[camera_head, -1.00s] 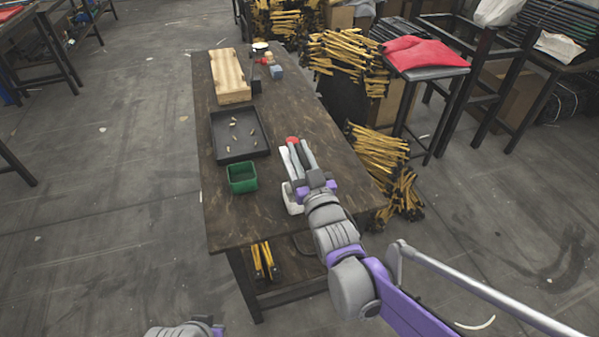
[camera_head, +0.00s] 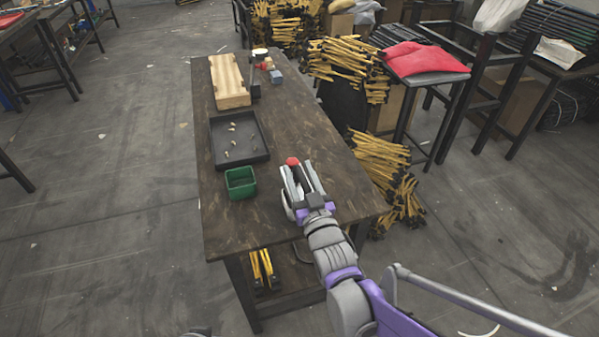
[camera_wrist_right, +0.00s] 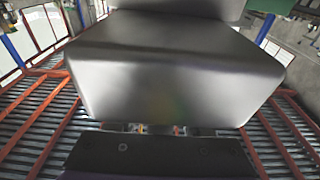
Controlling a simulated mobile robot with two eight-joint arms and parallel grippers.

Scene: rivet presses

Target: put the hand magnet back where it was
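My right gripper (camera_head: 304,180) is over the near right part of the table. Its fingers appear closed about a slim dark tool with a red end, which I take to be the hand magnet (camera_head: 291,161); the red end shows at the fingertips. The fingers and hand hide most of it. I cannot tell whether it touches the table. The right wrist view shows a big grey surface up close and a dark bar, and no clear sight of the magnet.
A dark tray (camera_head: 239,157) with several small metal pieces lies left of my gripper, with a green bin (camera_head: 240,183) in front of it. A wooden board (camera_head: 229,83) and small items stand farther back on the table (camera_head: 310,130). A stool with red cloth (camera_head: 426,61) stands right.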

